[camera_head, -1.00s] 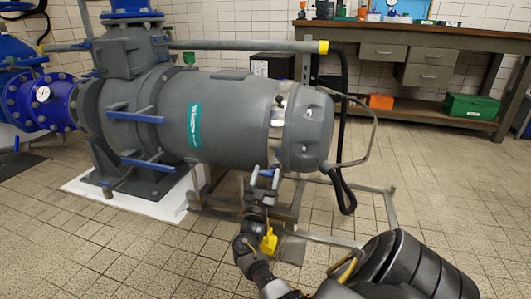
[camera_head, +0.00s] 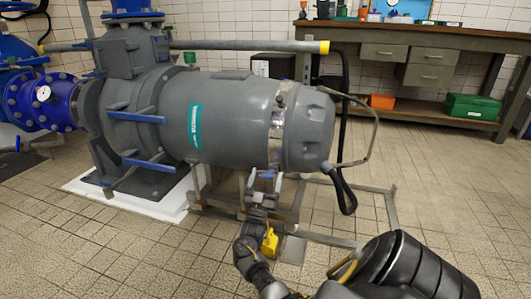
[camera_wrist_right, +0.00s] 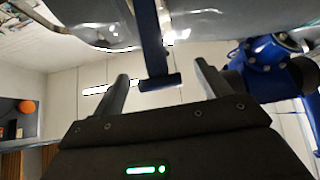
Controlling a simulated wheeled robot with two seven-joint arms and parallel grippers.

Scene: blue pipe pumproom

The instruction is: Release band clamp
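The band clamp (camera_head: 275,132) is a shiny metal band around the right part of the grey motor (camera_head: 230,110). A blue lever (camera_head: 267,174) hangs below the band; in the right wrist view it is a blue bar (camera_wrist_right: 151,45) with a short crosspiece at its lower end. My right gripper (camera_head: 264,185) is just under the motor. In the wrist view its two fingers (camera_wrist_right: 163,82) are apart, one on each side of the lever's end, with gaps on both sides. My left gripper is not in view.
A grey metal frame (camera_head: 375,243) stands on the tiled floor under and right of the motor. A bent pipe handle (camera_head: 374,130) and black hose hang at the motor's right end. A workbench (camera_head: 425,40) stands behind; floor at right is clear.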

